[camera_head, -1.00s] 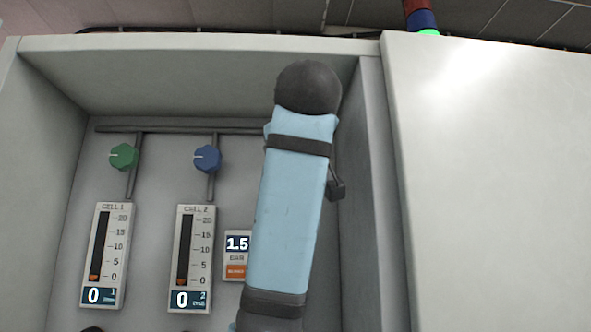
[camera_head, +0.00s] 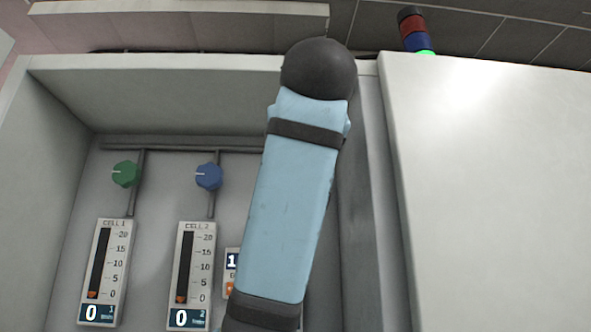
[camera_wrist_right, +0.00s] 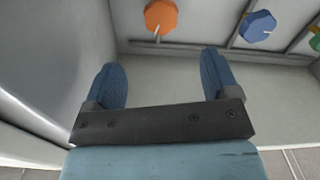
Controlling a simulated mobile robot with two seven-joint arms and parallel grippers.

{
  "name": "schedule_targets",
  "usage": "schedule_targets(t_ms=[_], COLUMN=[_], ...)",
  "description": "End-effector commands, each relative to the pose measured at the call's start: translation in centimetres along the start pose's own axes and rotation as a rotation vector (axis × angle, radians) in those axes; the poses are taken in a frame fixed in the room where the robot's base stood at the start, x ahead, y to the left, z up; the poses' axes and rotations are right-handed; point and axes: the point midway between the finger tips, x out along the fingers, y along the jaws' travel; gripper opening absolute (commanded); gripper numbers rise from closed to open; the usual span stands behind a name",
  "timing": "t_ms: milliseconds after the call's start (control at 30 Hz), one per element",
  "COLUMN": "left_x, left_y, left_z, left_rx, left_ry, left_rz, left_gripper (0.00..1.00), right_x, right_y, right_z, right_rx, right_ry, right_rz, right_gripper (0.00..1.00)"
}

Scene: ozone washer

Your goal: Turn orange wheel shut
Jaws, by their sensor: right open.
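The orange wheel (camera_wrist_right: 161,16) shows at the top of the right wrist view, mounted on the grey back panel, with a white pointer mark on its face. My right gripper (camera_wrist_right: 165,82) is open and empty below it in that picture, its two blue fingers apart. The wheel lies beyond the fingertips, above the gap between them, and is not touched. In the head view my blue right arm covers the right part of the recess and hides the orange wheel. My left gripper is not in view.
A blue knob (camera_head: 208,177) and a green knob (camera_head: 125,174) sit on pipes above the CELL 2 gauge (camera_head: 191,275) and CELL 1 gauge (camera_head: 105,272), both reading 0. Recess walls enclose the panel. A white cabinet (camera_head: 490,190) stands right, with a signal light (camera_head: 416,32) behind.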

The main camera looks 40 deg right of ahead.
Motion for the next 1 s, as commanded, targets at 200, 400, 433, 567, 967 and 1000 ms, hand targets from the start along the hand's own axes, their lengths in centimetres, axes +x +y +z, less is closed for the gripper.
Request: schedule_targets(t_ms=[200, 400, 433, 567, 967, 1000], left_x=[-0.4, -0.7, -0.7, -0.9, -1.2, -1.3], left_y=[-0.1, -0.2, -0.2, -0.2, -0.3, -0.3], left_z=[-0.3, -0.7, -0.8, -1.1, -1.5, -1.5], left_rx=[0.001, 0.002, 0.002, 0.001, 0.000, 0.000], left_ry=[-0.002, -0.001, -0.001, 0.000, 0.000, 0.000], left_rz=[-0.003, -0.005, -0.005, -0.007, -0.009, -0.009], left_gripper=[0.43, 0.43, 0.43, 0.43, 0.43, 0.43], right_x=[-0.1, 0.0, 0.0, 0.2, 0.7, 0.7], right_y=[0.3, 0.7, 0.7, 0.8, 1.1, 1.1], right_z=[-0.3, -0.4, -0.4, -0.3, 0.1, 0.1], right_rx=[0.665, 1.299, 1.393, 1.802, 2.695, 2.725], right_ry=[0.001, -0.020, -0.025, -0.052, -0.135, -0.138], right_rz=[-0.036, -0.062, -0.066, -0.077, -0.065, -0.063], right_gripper=[0.81, 0.81, 0.81, 0.81, 0.81, 0.81])
